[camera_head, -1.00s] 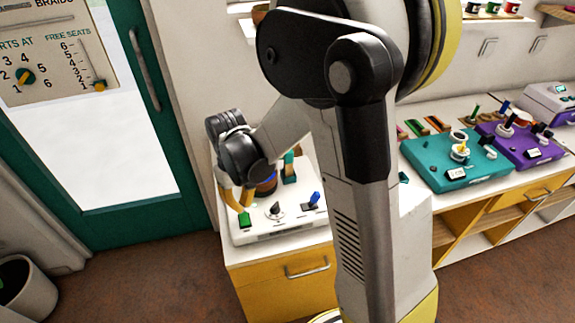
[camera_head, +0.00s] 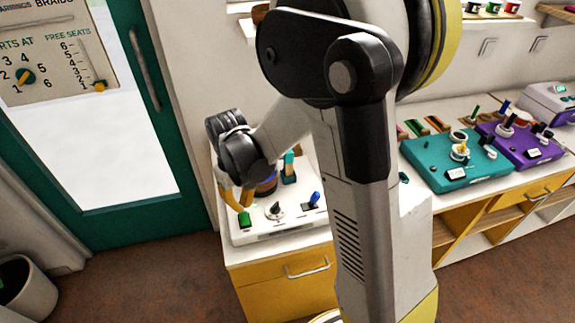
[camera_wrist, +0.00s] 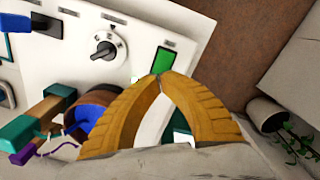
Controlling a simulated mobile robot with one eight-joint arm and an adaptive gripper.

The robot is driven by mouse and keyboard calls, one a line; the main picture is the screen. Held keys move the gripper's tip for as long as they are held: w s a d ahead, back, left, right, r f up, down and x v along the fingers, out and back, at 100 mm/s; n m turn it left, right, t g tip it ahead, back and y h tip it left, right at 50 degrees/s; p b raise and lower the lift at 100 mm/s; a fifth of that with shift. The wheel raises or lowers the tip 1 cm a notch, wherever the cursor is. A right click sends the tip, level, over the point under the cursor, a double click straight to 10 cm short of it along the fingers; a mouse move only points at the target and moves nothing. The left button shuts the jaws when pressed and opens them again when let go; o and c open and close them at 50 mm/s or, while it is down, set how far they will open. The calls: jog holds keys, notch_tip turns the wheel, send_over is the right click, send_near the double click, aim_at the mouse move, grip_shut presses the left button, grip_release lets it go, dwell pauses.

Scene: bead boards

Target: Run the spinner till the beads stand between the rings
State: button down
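The spinner is a white machine (camera_head: 290,222) on the counter at the left. It has a green button (camera_head: 245,219), a black dial (camera_head: 275,210) and a blue-handled lever (camera_head: 314,198). Its brown and blue bowl (camera_wrist: 92,114) stands beside a teal arm (camera_wrist: 42,108) with a purple end and thread. My gripper (camera_wrist: 159,76) has its yellow fingertips together, empty, just at the near edge of the green button (camera_wrist: 165,60). I cannot tell whether they touch it. My gripper and wrist partly hide the bowl in both views. Beads and rings cannot be made out.
A teal machine (camera_head: 440,178) and a purple one (camera_head: 535,151) stand along the counter to the right. A glass door with a teal frame (camera_head: 190,150) is at the left. A pale bin (camera_head: 28,290) with a plant (camera_wrist: 292,137) stands on the floor.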

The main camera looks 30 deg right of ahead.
aim_at(243, 214)
jog(key=shift+f+b, duration=1.6)
jog(key=shift+f, duration=0.3)
jog(key=shift+r+p, duration=1.95)
jog(key=shift+r, duration=0.7)
jog(key=shift+r, duration=0.2)
jog(key=s+r+m+t, duration=0.2)
jog(key=s+r+t, duration=0.5)
jog(key=s+r, duration=0.5)
jog(key=shift+s+r, duration=0.4)
jog(key=shift+r, duration=1.2)
